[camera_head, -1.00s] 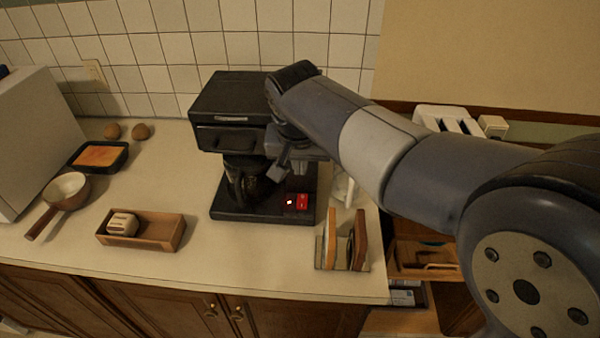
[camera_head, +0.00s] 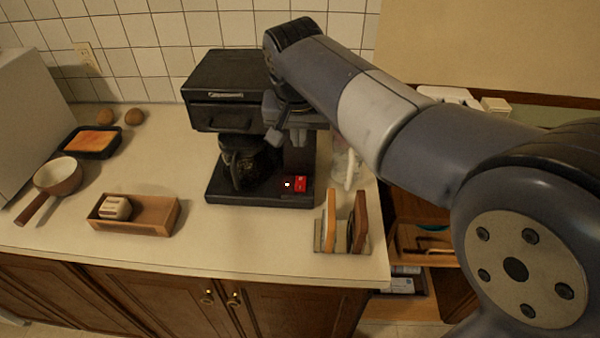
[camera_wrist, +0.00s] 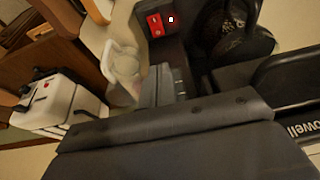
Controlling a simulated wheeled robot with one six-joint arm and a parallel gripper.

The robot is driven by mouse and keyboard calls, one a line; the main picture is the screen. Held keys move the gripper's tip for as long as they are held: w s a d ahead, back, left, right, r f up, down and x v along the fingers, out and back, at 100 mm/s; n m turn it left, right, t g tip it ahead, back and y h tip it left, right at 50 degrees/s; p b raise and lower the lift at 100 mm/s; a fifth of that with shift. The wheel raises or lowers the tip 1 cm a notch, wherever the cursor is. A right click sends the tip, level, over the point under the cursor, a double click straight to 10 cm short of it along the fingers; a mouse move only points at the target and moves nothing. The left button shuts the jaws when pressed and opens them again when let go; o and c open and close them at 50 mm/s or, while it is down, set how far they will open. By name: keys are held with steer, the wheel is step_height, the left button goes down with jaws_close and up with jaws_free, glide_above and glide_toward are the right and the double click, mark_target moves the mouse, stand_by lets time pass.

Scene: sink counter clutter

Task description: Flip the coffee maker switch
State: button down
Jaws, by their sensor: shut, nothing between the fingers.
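The black coffee maker (camera_head: 228,88) stands on the counter against the tiled wall, with a dark glass pot (camera_head: 245,165) in it. Its red switch (camera_head: 300,184) is on the front right of the base, beside a small bright light (camera_head: 287,184). In the wrist view, the red switch (camera_wrist: 155,25) and the light (camera_wrist: 171,19) are near the top, left of the pot (camera_wrist: 235,35). My gripper (camera_wrist: 163,85) is shut and empty, apart from the switch. In the head view, my gripper (camera_head: 298,137) is above the right of the base; its fingertips are hard to make out.
A glass jar with a white handle (camera_head: 349,170) stands close right of the coffee maker. A rack of upright boards (camera_head: 342,222) is in front of it. A wooden tray (camera_head: 150,215), pan (camera_head: 58,176) and baking dish (camera_head: 92,141) are left. A white toaster (camera_wrist: 60,100) is beyond.

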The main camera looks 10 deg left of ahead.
mark_target(300, 179)
steer(key=shift+f, duration=0.15)
steer(key=x, duration=0.6)
steer(key=p+x, duration=0.1)
steer(key=x, duration=0.5)
steer(key=shift+s+f, duration=0.1)
steer(key=shift+f, duration=0.85)
steer(key=shift+f, duration=0.1)
steer(key=shift+f+b, duration=0.3)
steer(key=shift+b, duration=0.1)
steer(key=shift+r, duration=0.2)
steer(key=shift+f, duration=0.1)
